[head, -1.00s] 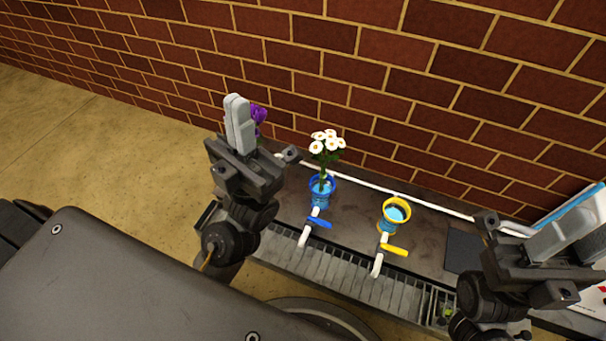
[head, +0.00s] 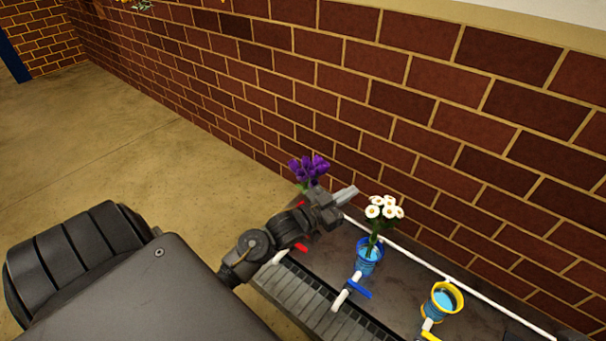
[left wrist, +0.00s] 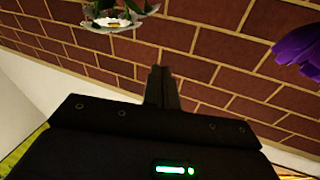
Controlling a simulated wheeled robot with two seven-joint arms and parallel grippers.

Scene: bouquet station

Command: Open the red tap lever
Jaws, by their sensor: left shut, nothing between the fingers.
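The red tap lever (head: 301,248) shows as a small red piece just below my left arm, at the left end of the counter. Its white spout (head: 277,257) sticks out beside it. My left gripper (head: 347,194) is shut and empty. It lies above and behind the lever, apart from it, pointing right towards the white flowers. My gripper and wrist hide most of the red vase under the purple flowers (head: 309,169). In the left wrist view, the shut fingers (left wrist: 162,85) point at the brick wall, and the lever is not visible. My right gripper is out of view.
White flowers (head: 383,208) stand in a blue vase (head: 368,258) with a blue lever (head: 358,289), right of my gripper. A yellow vase (head: 442,300) stands farther right. A grate (head: 310,300) runs along the front. The brick wall (head: 420,140) rises behind.

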